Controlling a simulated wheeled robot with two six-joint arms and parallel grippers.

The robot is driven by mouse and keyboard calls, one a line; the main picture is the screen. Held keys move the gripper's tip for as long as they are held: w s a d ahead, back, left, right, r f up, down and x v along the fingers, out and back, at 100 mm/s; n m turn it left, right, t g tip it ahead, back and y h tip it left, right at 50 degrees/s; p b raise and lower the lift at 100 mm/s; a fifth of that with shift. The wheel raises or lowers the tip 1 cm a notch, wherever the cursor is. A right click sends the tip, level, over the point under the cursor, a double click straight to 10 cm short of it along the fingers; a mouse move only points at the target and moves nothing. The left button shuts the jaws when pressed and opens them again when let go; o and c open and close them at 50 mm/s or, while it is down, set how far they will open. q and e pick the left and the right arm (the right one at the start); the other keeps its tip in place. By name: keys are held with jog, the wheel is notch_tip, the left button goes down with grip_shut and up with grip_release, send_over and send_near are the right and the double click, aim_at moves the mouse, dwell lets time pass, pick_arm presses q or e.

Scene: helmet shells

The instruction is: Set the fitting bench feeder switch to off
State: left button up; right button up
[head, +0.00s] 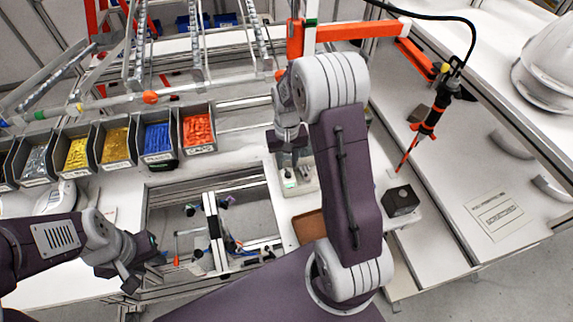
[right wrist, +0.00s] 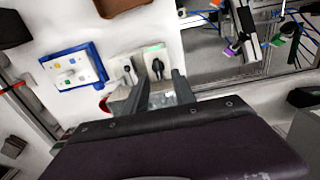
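In the right wrist view two dark rotary switches, a left one (right wrist: 128,72) and a right one (right wrist: 157,67), sit side by side on pale plates; the right plate has a green strip above it. I cannot read labels telling which is the feeder switch. My right gripper (right wrist: 160,82) is open, its two fingers apart, pointing towards the right switch; contact cannot be told. In the head view my right gripper (head: 288,158) is above the pale switch box (head: 304,186), partly hiding it. My left gripper (head: 142,268) hangs over the front left of the bench, away from the switches.
A blue-framed button panel (right wrist: 75,68) lies left of the switches in the right wrist view. Bins of coloured parts (head: 158,138) line the bench's back left. A black box (head: 401,201) and a brown tray (head: 309,226) are nearby. White helmet shells (head: 548,68) stand at right.

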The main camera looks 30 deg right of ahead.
aim_at(288, 172)
jog(key=shift+s+f+p, duration=0.15)
jog(key=shift+s+f, duration=0.05)
jog(key=shift+f, duration=0.4)
jog(key=shift+s+f+p, duration=0.15)
jog(key=shift+f, duration=0.45)
jog(key=shift+s+d+f, duration=0.1)
jog(key=shift+s+f, duration=0.05)
jog(key=shift+f, duration=0.35)
jog(key=shift+w, duration=0.25)
grip_shut()
pick_arm(q)
jog(key=shift+s+d+r, duration=0.1)
jog(key=shift+s+r, duration=0.2)
jog(key=shift+r, duration=0.3)
